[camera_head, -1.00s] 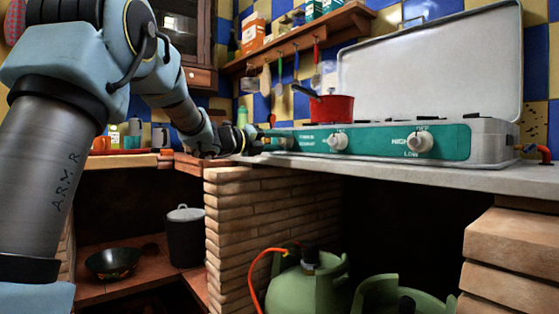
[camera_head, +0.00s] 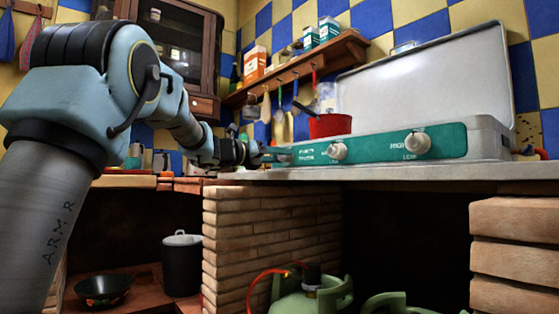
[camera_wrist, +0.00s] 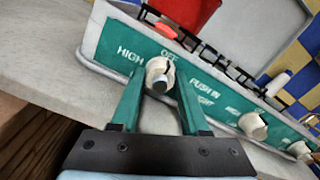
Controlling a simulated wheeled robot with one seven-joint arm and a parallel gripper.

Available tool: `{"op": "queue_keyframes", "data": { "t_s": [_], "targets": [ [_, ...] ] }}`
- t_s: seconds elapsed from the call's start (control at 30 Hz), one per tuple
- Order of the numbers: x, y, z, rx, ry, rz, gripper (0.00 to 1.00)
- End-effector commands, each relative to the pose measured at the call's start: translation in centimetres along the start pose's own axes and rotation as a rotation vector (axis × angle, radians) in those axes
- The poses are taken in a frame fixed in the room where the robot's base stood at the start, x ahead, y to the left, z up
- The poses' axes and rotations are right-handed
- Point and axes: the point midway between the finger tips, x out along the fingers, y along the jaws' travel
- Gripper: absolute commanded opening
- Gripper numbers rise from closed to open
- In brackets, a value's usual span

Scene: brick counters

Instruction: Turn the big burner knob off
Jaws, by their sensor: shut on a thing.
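The stove (camera_head: 472,138) has a green front panel with several pale round knobs. My gripper (camera_head: 268,154) reaches the panel's left end in the head view. In the wrist view its two green fingers (camera_wrist: 160,84) stand on either side of the nearest knob (camera_wrist: 158,68) and are shut on it. "OFF" is printed above this knob and "HIGH" to its left. Two other knobs (camera_wrist: 252,125) (camera_wrist: 300,149) stand farther right, untouched. In the head view the middle knob (camera_head: 337,151) and right knob (camera_head: 418,143) are clear. The held knob's exact angle is hard to tell.
A red pot (camera_head: 330,126) sits on the stove, whose lid (camera_head: 425,75) stands open. The counter edge (camera_head: 400,173) runs below the panel. A shelf with hanging utensils (camera_head: 300,68) is above. Green gas bottles (camera_head: 312,298) stand below, beside a brick pillar (camera_head: 255,230).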

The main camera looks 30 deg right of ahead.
Motion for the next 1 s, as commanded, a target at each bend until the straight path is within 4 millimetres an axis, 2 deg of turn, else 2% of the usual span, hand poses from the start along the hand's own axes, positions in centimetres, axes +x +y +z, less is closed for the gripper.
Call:
{"op": "queue_keyframes", "data": {
  "t_s": [0.27,0.3,0.53,0.83,1.0],
  "targets": [
    [0.0,0.1,-0.1,0.002,0.002,0.001,0.00],
    [0.0,0.1,-0.1,0.002,0.002,0.001,0.47],
    [0.0,0.0,0.0,0.001,0.001,0.001,0.73],
    [-0.2,0.0,0.0,0.001,0.000,0.001,0.75],
    [-2.1,0.0,0.2,0.001,-0.001,0.002,0.75]
  ]
}}
